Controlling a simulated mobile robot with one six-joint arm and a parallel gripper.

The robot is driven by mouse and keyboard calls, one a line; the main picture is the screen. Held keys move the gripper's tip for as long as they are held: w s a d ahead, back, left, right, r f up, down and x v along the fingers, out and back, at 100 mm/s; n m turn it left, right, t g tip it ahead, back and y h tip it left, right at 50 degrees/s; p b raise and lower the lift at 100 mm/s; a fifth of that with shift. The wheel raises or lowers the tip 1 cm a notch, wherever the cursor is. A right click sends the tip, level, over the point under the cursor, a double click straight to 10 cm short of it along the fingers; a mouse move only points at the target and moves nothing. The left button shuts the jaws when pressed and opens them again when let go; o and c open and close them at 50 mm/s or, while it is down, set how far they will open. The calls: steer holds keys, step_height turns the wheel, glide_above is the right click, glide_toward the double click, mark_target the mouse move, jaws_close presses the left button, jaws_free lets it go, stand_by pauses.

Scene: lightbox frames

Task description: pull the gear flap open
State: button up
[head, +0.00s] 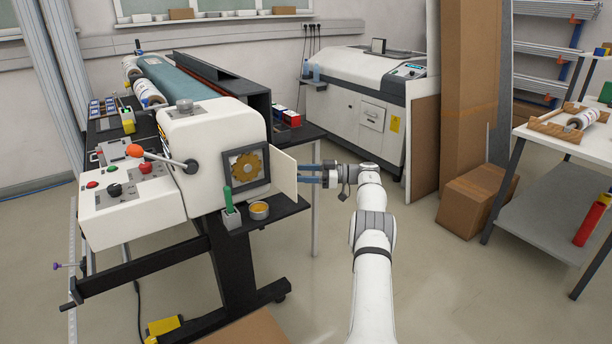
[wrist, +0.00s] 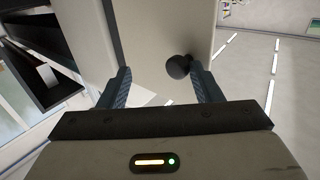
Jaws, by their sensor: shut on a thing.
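The gear flap (head: 283,172) is a cream panel standing out from the right side of the machine's end housing, swung open. The toothed yellow-brown gear (head: 246,166) shows in its dark square frame. In the wrist view the flap (wrist: 155,35) runs up between the fingers, with a round black knob (wrist: 178,66) beside the right fingertip. The exact contact of the left finger is unclear.
A small dark shelf (head: 290,205) below the flap holds a green-handled brush (head: 228,200) in a cup and a round tin (head: 259,210). A lever with an orange ball (head: 135,151) projects from the machine. Open floor lies to the right, before a cardboard box (head: 472,205).

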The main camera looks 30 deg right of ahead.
steer(key=shift+w+a+r, duration=0.15)
steer(key=shift+w+r, duration=0.05)
steer(key=shift+r, duration=0.15)
step_height(320, 180, up, 9)
steer(key=shift+s+r, duration=0.2)
